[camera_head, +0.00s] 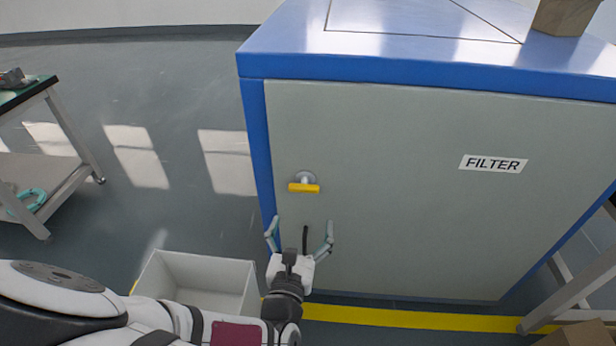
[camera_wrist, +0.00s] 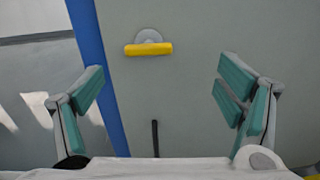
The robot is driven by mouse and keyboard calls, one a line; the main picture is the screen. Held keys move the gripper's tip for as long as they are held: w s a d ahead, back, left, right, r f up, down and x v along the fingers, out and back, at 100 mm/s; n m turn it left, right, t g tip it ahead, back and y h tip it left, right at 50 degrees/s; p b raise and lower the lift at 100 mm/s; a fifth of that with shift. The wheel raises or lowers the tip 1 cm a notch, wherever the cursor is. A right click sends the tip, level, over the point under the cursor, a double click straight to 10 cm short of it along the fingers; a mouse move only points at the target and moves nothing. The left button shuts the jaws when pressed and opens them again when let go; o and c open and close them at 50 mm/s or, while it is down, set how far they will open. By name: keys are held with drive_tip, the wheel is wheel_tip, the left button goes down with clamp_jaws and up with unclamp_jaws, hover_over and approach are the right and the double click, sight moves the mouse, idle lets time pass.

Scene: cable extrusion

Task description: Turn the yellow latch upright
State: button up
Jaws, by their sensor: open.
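The yellow latch (camera_head: 304,188) lies horizontal on a round grey mount, near the left edge of the grey cabinet door (camera_head: 400,220). It also shows in the wrist view (camera_wrist: 148,49), level and above the middle of the picture. My gripper (camera_head: 300,234) is open and empty, below the latch in the head view, with its fingers spread wide. In the wrist view my gripper (camera_wrist: 160,90) has one finger at each side, and the latch appears beyond and above the gap, apart from both fingers.
The blue-framed cabinet (camera_head: 258,150) has a FILTER label (camera_head: 492,164) and a brown block (camera_head: 565,16) on top. A dark vertical bar (camera_wrist: 155,138) shows below the latch. An open pale bin (camera_head: 200,282) stands at lower left. A workbench (camera_head: 45,130) is at far left, with clear floor between.

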sight(303, 191)
drive_tip(key=shift+n+y, duration=0.6)
drive_tip(key=w, duration=0.4)
drive_tip(key=w+b, duration=0.1)
drive_tip(key=w, duration=0.4)
drive_tip(key=w+f+b, duration=0.1)
drive_tip(key=w, duration=0.3)
drive_tip(key=shift+w+a+f, duration=0.1)
drive_tip(key=shift+w+a, duration=0.2)
drive_tip(key=shift+w, duration=0.1)
drive_tip(key=c, duration=1.2)
